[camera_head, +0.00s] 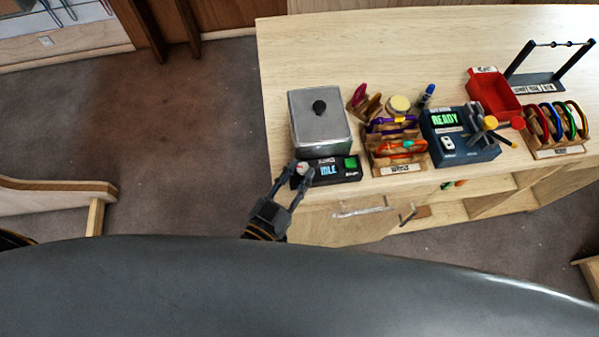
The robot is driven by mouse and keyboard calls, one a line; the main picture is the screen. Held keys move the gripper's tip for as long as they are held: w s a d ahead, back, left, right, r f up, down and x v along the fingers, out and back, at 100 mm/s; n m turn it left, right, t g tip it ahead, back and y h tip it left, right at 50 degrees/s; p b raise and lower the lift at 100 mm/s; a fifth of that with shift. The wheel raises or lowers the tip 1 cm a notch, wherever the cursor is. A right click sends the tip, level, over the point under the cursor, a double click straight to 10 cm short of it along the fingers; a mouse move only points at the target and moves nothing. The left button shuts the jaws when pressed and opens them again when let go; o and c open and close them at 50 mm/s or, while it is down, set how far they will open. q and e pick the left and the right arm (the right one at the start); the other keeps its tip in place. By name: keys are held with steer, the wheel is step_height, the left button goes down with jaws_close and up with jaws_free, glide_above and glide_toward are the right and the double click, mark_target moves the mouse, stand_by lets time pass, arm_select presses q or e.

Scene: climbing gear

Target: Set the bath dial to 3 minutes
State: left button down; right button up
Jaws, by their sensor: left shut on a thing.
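The bath (319,118) is a grey metal box with a lid and a black lid knob, at the left of the wooden bench top. Its black control panel (347,176) sits at the front, with a lit display reading IDLE and a green button at the right. The pale round dial (302,168) is at the panel's left end. My left gripper (301,171) reaches up from below and is shut on the dial, one finger on each side. The fingers partly cover the dial, and its markings are too small to read. My right gripper is out of view.
A wooden rack (399,163) with colourful gear stands right of the panel. Beyond it are a blue device (480,152) reading READY, a red bin (494,94), a black stand (536,84) and a second rack (558,152). The back of the bench top is clear.

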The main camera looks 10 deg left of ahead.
arm_select(q)
steer(key=shift+w+a+m+g+h+b, duration=0.1)
steer(key=shift+m+g+h+b, duration=0.15)
steer(key=shift+h, duration=0.2)
steer(key=shift+a+m+g+h+b, duration=0.1)
steer(key=shift+m+g+h, duration=0.05)
steer(key=shift+m+h, duration=0.25)
steer(key=m+g+h+b, duration=0.2)
steer(key=b, duration=0.2)
steer(key=m+g+h+b, duration=0.2)
steer(key=g+b, duration=0.1)
steer(key=b, duration=0.1)
steer(key=w+a+m+g+h+b, duration=0.1)
steer(key=m+g+h+b, duration=0.1)
steer(key=b, duration=0.3)
steer(key=shift+f+m+h, duration=0.2)
steer(key=shift+m+h, duration=0.05)
steer(key=shift+h, duration=0.3)
steer(key=shift+r+m+g+h+b, duration=0.25)
steer(key=shift+m+g+h+b, duration=0.25)
steer(key=shift+g+b, duration=0.65)
steer(key=c, duration=1.1)
jaws_free()
steer(key=shift+d, duration=0.1)
